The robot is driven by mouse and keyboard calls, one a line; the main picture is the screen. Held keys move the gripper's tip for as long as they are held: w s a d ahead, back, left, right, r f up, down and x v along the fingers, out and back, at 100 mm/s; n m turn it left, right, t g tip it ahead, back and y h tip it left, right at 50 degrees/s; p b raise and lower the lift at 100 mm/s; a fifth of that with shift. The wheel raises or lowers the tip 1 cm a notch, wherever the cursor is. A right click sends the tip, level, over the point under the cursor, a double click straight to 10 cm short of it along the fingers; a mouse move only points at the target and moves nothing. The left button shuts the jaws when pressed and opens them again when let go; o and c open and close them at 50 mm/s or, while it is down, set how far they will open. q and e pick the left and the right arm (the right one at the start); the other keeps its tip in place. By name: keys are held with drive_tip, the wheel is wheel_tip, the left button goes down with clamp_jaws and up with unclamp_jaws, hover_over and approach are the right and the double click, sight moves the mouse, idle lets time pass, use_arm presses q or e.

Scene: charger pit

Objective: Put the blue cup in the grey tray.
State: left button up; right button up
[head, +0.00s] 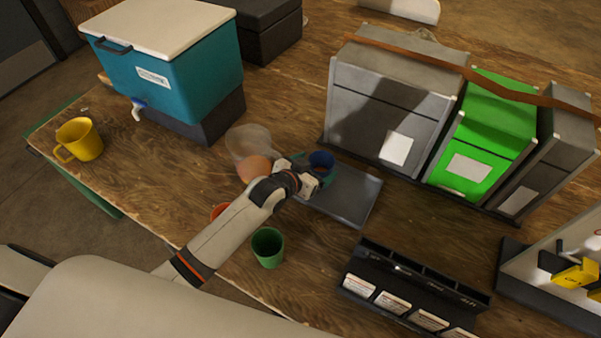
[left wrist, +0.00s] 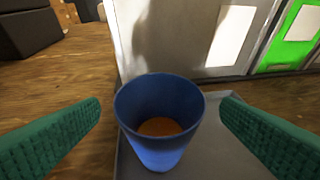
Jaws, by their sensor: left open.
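The blue cup (head: 321,162) stands upright at the far left part of the grey tray (head: 355,194). In the left wrist view the blue cup (left wrist: 159,122) is between the two green finger pads, with a gap on each side, and the grey tray (left wrist: 215,150) shows under and beside it. My left gripper (head: 316,172) is open around the cup, partly hiding it in the head view. In the left wrist view its fingers (left wrist: 160,125) touch nothing. My right gripper is not in view.
A green cup (head: 268,247), an orange cup (head: 219,211) partly behind my arm, and a clear container (head: 248,141) stand nearby. A yellow mug (head: 79,140) and teal cooler (head: 170,70) are left. Grey (head: 390,100) and green boxes (head: 482,140) stand behind the tray. A black rack (head: 415,285) is in front.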

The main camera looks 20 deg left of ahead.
use_arm(q)
drive_tip(key=v, duration=0.8)
drive_tip(key=shift+s, duration=0.2)
